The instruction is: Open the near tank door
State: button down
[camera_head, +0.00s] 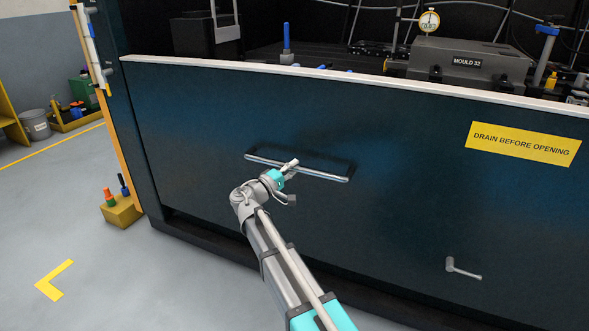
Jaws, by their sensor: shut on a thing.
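The near tank door (400,190) is a wide dark blue panel with a white top edge, and it fills most of the view. A long horizontal metal bar handle (325,175) sits on a dark backing plate near its middle left. My wrist hides part of the bar and the contact. A small grey lever (464,269) sticks out at the lower right of the door. The door stands upright against the tank frame.
A yellow label (522,144) reads "DRAIN BEFORE OPENING". Above the door are a grey mould block (468,66), a dial gauge (429,21) and hoses. A yellow block with coloured pegs (121,209) stands by the left post. Grey floor lies free at left.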

jog(key=b, duration=1)
send_near(306, 186)
jog(key=x, duration=0.3)
jog(key=shift+w+d, duration=0.25)
jog(key=shift+p, duration=0.3)
jog(key=c, duration=0.6)
grip_release()
jog(key=shift+o, duration=0.6)
jog(key=shift+w, duration=0.1)
